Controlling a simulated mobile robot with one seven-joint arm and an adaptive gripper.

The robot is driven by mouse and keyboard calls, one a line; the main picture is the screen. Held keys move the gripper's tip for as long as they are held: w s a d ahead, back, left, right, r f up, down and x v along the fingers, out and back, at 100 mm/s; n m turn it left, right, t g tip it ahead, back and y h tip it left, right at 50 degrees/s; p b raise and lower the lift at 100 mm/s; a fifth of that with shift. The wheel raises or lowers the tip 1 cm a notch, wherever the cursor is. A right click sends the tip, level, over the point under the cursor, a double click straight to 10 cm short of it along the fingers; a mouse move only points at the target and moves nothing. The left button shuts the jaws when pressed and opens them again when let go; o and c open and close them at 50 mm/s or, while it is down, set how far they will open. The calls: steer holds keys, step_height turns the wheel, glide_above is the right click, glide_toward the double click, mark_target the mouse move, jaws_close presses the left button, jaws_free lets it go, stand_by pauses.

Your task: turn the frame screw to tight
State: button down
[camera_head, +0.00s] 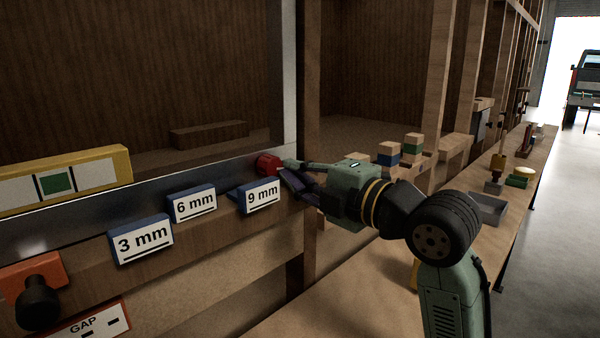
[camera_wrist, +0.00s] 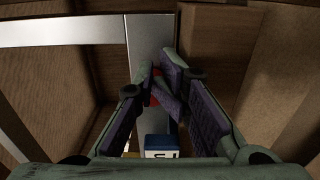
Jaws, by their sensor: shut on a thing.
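The frame screw shows as a red knob (camera_head: 267,164) near the lower corner of the metal frame (camera_head: 289,75) in the head view. My gripper (camera_head: 286,171) reaches it from the right, with its fingertips at the knob and shut on it. In the wrist view, only a small red part of the knob (camera_wrist: 155,88) shows between the fingers, which hide the rest. The metal upright (camera_wrist: 147,45) runs behind the fingertips. I cannot tell how far the screw is turned.
Blue-backed tags read 3 mm (camera_head: 141,240), 6 mm (camera_head: 193,204) and 9 mm (camera_head: 262,196); the last stands just below my fingers. A yellow gauge block (camera_head: 115,163) and an orange block with a black knob (camera_head: 37,300) are at left. Coloured blocks (camera_head: 412,147) stand on the bench behind my arm.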

steer(key=shift+d+f+b, duration=0.1)
steer(key=shift+f+b, duration=0.15)
steer(key=shift+b, duration=0.1)
steer(key=shift+d+b+v, duration=0.2)
steer(key=shift+b+v, duration=0.45)
steer(key=shift+v, duration=2.1)
steer(key=shift+w, duration=0.2)
